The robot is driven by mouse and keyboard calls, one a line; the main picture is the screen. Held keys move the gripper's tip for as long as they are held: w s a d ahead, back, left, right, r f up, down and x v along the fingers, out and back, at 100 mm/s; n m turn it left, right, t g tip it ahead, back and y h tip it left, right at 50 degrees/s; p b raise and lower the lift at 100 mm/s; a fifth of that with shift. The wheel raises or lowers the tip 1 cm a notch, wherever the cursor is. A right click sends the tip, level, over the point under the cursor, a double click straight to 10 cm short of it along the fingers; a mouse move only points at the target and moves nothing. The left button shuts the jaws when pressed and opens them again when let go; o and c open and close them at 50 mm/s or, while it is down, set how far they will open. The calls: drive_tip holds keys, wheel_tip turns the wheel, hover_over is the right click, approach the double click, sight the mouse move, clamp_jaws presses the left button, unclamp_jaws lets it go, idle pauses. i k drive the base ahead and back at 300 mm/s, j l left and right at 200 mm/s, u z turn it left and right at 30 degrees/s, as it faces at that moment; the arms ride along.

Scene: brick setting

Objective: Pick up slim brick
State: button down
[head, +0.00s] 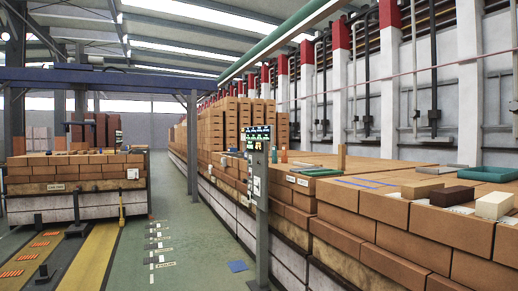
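Several small bricks lie on top of the long brick stack (340,235) on the right. A tan brick (422,189) lies left of a dark brown brick (452,195), and a cream brick (494,205) lies at the right. A narrow orange-brown piece (341,157) stands upright farther back on the same stack. I cannot tell for sure which of these is the slim brick. My gripper is not in the head view.
A green tray (489,175) lies behind the small bricks, and another green tray (317,172) lies farther left. A post with a screen (259,160) stands beside the stack. A second brick stack (75,185) is at left. The green floor between is mostly clear.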

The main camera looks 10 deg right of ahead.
sight(493, 206)
drive_tip(key=z, duration=2)
